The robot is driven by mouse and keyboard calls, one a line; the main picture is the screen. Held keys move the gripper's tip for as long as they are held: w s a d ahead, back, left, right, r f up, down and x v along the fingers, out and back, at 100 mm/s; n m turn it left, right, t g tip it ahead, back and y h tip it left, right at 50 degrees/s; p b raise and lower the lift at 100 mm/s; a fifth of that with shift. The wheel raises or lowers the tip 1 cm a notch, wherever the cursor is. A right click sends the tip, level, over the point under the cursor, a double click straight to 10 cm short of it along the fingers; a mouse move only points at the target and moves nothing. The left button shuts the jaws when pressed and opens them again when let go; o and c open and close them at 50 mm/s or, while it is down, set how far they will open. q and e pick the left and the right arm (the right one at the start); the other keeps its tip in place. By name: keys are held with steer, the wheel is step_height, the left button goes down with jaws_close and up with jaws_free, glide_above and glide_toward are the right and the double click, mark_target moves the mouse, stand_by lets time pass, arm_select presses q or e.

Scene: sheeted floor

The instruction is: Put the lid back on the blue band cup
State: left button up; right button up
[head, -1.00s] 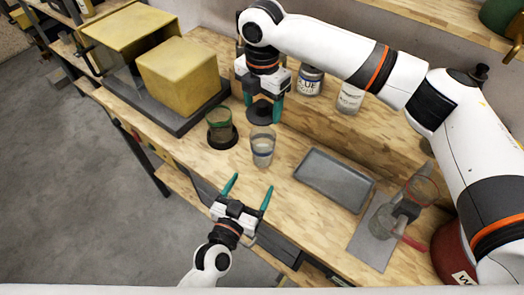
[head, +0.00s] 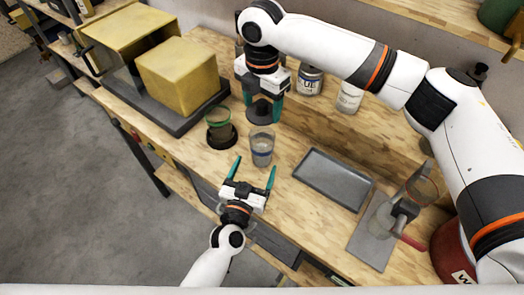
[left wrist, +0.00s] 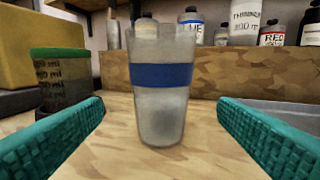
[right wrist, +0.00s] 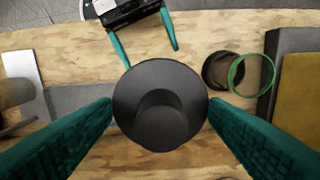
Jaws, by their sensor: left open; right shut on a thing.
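The blue band cup (head: 262,147) stands upright and uncovered on the wooden bench, and its blue band (left wrist: 161,76) shows in the left wrist view. My left gripper (head: 256,168) is open, its teal fingers pointing at the cup from the bench's front side. In the left wrist view the cup is centred between and beyond the fingertips, apart from both. My right gripper (head: 263,107) is shut on a round dark lid (right wrist: 160,105), behind the cup in the head view. The lid has a raised knob and hides what is directly under it in the right wrist view.
A green band cup (head: 219,130) stands left of the blue band cup, in or on a dark round piece. A grey tray (head: 333,180) lies to the right. A yellow block (head: 178,77) is at the left. Bottles and a blue-labelled can (head: 310,82) line the back.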

mark_target(259, 158)
arm_select(q)
steer(key=x, duration=0.7)
steer(key=c, duration=1.4)
steer(key=shift+c, duration=0.2)
arm_select(e)
steer(key=shift+f, duration=2.5)
steer(key=shift+f, duration=0.9)
steer(key=shift+f, duration=0.6)
steer(key=o, duration=1)
